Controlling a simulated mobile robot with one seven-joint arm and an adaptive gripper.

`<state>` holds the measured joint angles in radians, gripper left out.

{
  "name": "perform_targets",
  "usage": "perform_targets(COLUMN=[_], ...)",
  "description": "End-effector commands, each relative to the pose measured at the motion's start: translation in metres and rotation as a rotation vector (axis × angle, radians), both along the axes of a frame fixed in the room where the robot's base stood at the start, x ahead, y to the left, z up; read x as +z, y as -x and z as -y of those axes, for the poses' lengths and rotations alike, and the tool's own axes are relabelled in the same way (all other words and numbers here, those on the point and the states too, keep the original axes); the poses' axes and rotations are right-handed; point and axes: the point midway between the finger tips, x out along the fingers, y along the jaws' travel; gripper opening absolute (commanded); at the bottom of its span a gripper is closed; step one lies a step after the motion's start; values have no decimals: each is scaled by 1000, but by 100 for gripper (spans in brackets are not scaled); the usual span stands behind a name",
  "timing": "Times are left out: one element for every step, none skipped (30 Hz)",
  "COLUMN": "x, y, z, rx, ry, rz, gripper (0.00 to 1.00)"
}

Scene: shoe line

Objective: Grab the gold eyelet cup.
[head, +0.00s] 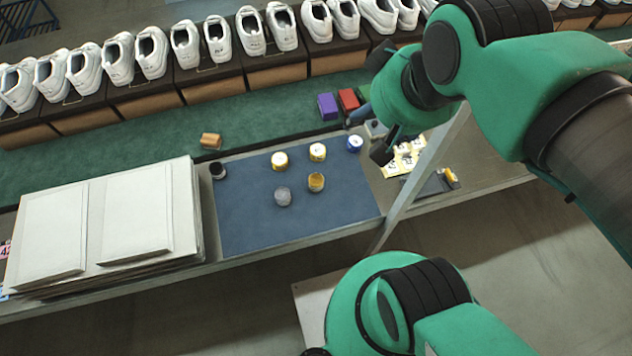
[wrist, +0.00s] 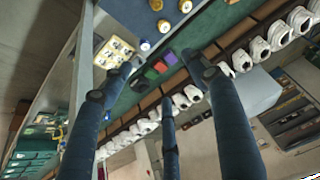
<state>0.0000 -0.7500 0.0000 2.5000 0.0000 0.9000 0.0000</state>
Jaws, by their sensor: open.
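The gold eyelet cup (head: 316,182) appears to be the gold-toned cup standing near the middle of the blue mat (head: 245,225). It also seems to show at the top edge of the wrist view (wrist: 155,5). My gripper (head: 368,135) is open, with dark fingers, above and to the right of that cup in the head view. The wrist view shows its fingers spread wide (wrist: 163,74) with nothing between them. The gripper is apart from the cup.
Two yellow-and-white cups (head: 279,160), a blue-and-white cup (head: 355,143), a grey cup (head: 282,196) and a black cup (head: 218,170) share the mat. White boards (head: 120,215) are stacked left. A yellow tray (head: 403,160) lies right. Shoes line the back.

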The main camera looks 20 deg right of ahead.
Motion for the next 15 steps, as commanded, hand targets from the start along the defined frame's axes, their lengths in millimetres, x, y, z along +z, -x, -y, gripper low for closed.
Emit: perform_targets(x=[0, 0, 0, -1, -1, -3, -4, -5, -8, -11, -13, -18, -21, -25, -31], y=[0, 0, -1, -2, -3, -4, -6, -8, -12, -15, -19, -24, -29, -33, -40], z=[0, 0, 0, 0, 0, -1, -1, -1, -2, -2, -3, -4, -5, -5, -7], rx=[0, 0, -1, 0, -1, -3, -3, -5, -7, -9, -11, -15, -20, -23, -28], ry=[0, 0, 0, -1, -2, -3, -4, -5, -7, -8, -11, -14, -16, -19, -23], rz=[0, 0, -2, -3, -5, -8, -11, -16, -23, -29, -35, -45, -54, -63, -75], gripper=[60, 60, 60, 60, 60, 60, 60, 60, 60, 60, 60, 60, 60, 60, 60])
